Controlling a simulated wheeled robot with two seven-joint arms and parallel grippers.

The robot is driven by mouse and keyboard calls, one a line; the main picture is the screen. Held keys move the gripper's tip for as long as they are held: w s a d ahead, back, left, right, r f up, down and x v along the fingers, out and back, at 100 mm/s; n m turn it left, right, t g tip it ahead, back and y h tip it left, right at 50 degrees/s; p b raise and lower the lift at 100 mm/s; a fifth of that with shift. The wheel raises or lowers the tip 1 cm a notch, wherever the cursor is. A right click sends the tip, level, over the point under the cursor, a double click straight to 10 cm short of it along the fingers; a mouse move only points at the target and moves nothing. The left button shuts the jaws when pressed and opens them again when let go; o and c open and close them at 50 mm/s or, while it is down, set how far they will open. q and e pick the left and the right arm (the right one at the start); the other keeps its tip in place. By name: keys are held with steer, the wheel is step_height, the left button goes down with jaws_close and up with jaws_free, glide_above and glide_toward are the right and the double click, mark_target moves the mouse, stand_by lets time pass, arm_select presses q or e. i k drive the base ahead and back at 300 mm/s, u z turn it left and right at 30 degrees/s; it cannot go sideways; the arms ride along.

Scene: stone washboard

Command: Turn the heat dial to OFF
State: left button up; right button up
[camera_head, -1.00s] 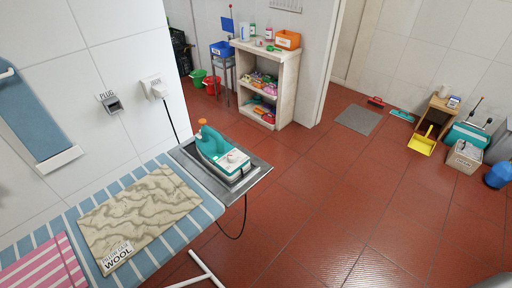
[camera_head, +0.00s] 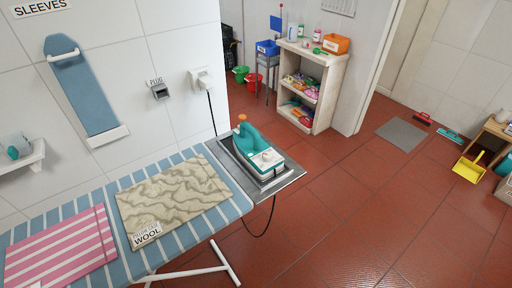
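A teal and white iron (camera_head: 258,152) rests on a grey metal tray (camera_head: 284,180) at the right end of the striped ironing board (camera_head: 204,226). The iron has a small orange knob (camera_head: 242,117) at its upper end. A light patch with a small reddish mark shows on its near end; I cannot read any dial setting. A dark cord runs from the iron area up to the wall socket (camera_head: 201,79) and another loop hangs below the tray. Neither of my grippers shows in the head view.
A beige patterned cloth (camera_head: 172,196) labelled wool and a pink striped cloth (camera_head: 62,250) lie on the board. A shelf unit (camera_head: 325,90) stands behind on the red tiled floor. The floor right of the board is clear. A yellow dustpan (camera_head: 469,168) lies farther right.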

mark_target(267, 156)
steer(key=z, duration=2.3)
steer(key=k, duration=1.1)
steer(key=u, duration=0.45)
